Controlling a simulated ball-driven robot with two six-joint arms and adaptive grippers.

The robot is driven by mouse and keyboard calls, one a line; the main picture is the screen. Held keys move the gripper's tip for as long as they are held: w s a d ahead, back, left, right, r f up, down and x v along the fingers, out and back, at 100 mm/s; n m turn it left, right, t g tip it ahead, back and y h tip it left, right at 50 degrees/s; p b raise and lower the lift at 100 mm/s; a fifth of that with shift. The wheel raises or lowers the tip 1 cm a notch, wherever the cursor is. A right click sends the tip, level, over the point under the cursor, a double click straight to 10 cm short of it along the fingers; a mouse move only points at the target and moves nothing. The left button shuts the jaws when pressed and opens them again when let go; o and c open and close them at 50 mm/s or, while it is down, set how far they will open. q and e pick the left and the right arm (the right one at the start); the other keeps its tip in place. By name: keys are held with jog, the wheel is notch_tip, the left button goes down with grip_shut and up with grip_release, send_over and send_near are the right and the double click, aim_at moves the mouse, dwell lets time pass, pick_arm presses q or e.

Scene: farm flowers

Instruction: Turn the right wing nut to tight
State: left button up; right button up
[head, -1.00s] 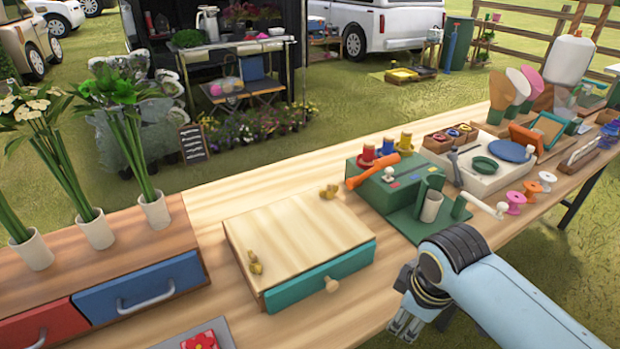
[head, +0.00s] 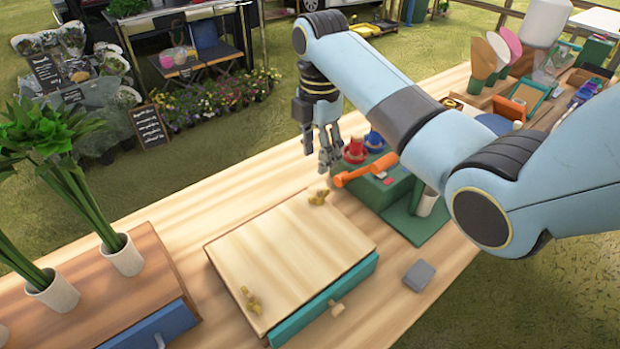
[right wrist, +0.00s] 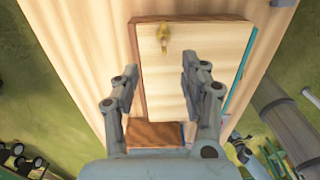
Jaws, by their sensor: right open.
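A flat wooden board box (head: 290,245) with a teal front (head: 325,300) lies on the table. The brass right wing nut (head: 318,197) sits near its far right corner. Another brass wing nut (head: 252,300) sits near its left edge. My right gripper (head: 325,163) is open and empty, above and just beyond the right wing nut, apart from it. In the right wrist view, the right gripper (right wrist: 158,62) has its fingers spread over the board, with one wing nut (right wrist: 163,36) ahead of them. My left gripper is not seen.
An orange-handled tool (head: 365,170) lies on a green box right of the board. A small grey block (head: 419,275) lies on the table in front. White vases of flowers (head: 122,255) stand at the left. The tabletop behind the board is clear.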

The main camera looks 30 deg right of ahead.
send_over(319, 193)
notch_tip(319, 193, down, 5)
jog(key=shift+s+r, duration=0.15)
jog(key=shift+r, duration=0.05)
jog(key=f, duration=0.4)
jog(key=shift+w+f, duration=0.15)
jog(key=shift+w, duration=0.1)
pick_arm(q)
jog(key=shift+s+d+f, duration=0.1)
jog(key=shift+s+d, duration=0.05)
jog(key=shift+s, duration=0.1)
pick_arm(e)
jog(key=shift+f, duration=0.55)
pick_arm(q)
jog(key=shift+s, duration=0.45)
pick_arm(e)
jog(key=shift+s, duration=0.1)
grip_shut()
